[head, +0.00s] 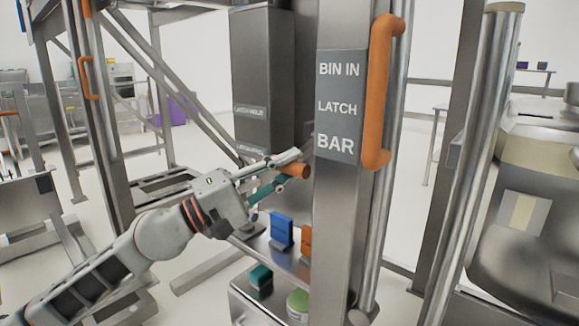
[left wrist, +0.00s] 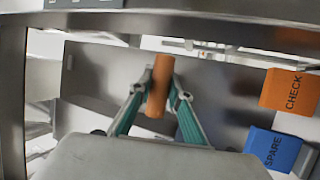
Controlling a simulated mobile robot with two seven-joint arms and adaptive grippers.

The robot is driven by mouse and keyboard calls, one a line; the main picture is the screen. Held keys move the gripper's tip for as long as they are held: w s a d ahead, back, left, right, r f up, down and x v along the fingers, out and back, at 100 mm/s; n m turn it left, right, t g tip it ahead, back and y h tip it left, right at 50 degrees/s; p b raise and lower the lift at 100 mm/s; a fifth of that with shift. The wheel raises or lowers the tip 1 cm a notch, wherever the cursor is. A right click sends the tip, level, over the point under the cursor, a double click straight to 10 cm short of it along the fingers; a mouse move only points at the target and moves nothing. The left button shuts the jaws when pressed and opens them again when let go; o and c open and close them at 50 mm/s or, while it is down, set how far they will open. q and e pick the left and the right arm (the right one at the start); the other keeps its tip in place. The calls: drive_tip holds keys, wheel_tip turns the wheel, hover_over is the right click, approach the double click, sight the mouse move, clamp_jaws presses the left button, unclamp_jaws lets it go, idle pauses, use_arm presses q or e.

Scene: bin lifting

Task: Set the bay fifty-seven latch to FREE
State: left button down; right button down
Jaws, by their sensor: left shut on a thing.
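An orange latch handle (head: 297,171) sticks out beside the steel post, in the middle of the head view. My left gripper (head: 289,168) reaches in from the left and is shut on it. In the left wrist view the orange handle (left wrist: 158,88) stands between the two green-sided fingers of my left gripper (left wrist: 160,92). The fingers partly cover the handle. Small plates on the dark column (head: 262,75) carry lettering too small to read surely. I cannot read a bay number or the latch setting. My right gripper is not in view.
A steel post with a grey sign (head: 341,105) reading BIN IN LATCH BAR carries a long orange bar (head: 379,95), right of my gripper. Blue (head: 281,231) and orange (head: 306,241) blocks stand on a shelf below; the wrist view shows SPARE (left wrist: 272,149) and CHECK (left wrist: 290,90).

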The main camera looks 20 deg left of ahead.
use_arm(q)
drive_tip(key=shift+w+d+f+b, duration=0.1)
drive_tip(key=shift+w+f+b, duration=0.2)
drive_tip(key=shift+f, duration=0.45)
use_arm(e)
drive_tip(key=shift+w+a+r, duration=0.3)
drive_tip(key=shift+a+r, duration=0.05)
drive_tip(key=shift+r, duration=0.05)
use_arm(q)
drive_tip(key=c, duration=1.8)
unclamp_jaws()
drive_tip(key=shift+c, duration=0.2)
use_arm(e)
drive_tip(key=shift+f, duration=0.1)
use_arm(q)
drive_tip(key=shift+r, duration=0.1)
drive_tip(key=shift+s, duration=0.1)
drive_tip(key=v, duration=1.2)
